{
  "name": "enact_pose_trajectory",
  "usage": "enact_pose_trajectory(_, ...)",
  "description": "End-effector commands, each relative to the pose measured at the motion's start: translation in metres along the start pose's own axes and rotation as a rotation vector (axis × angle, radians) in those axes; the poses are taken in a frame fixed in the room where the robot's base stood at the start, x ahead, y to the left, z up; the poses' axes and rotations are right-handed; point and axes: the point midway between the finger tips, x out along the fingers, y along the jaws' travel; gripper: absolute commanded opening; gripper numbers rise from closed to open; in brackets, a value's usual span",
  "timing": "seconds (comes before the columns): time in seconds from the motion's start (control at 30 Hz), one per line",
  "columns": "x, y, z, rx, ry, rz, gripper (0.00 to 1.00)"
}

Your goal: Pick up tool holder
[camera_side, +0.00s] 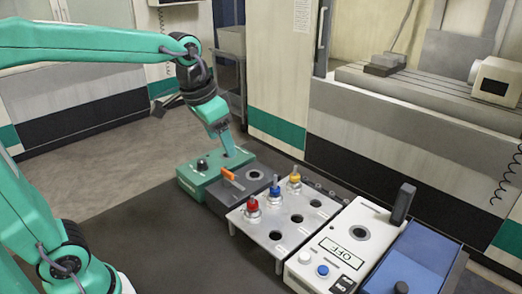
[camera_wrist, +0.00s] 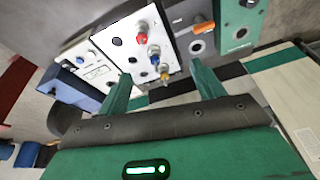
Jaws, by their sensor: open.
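Three tool holders stand upright in a light metal rack (camera_side: 280,238): a red-topped one (camera_side: 252,205), a blue-topped one (camera_side: 275,187) and a yellow-topped one (camera_side: 295,175). In the wrist view, the red (camera_wrist: 142,38), blue (camera_wrist: 154,56) and yellow (camera_wrist: 164,73) ones show beyond my fingers, between them in the picture. My gripper (camera_side: 230,146) is open and empty. It points down at the green box, left of the rack and apart from the holders. I cannot tell whether the fingertips touch the box. The rack also has several empty round holes.
The green box (camera_side: 200,178) has a dark knob. A dark grey box (camera_side: 232,195) with an orange lever (camera_side: 228,173) lies between it and the rack. A white panel reading OFF (camera_side: 343,252) and a blue box (camera_side: 415,265) stand right. The dark table in front is clear.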

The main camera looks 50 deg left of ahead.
Motion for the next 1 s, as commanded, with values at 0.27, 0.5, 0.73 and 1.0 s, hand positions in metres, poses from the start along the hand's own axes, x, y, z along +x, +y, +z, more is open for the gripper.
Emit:
enact_pose_trajectory(0.27, 0.028, -0.001, -0.051, 0.071, -0.074, 0.017, 0.67)
enact_pose_trajectory(0.5, 0.060, 0.001, -0.090, 0.131, -0.135, 0.033, 0.67)
enact_pose_trajectory(0.73, 0.100, 0.004, -0.121, 0.190, -0.193, 0.051, 0.67)
enact_pose_trajectory(1.0, 0.151, 0.009, -0.150, 0.256, -0.256, 0.073, 0.67)
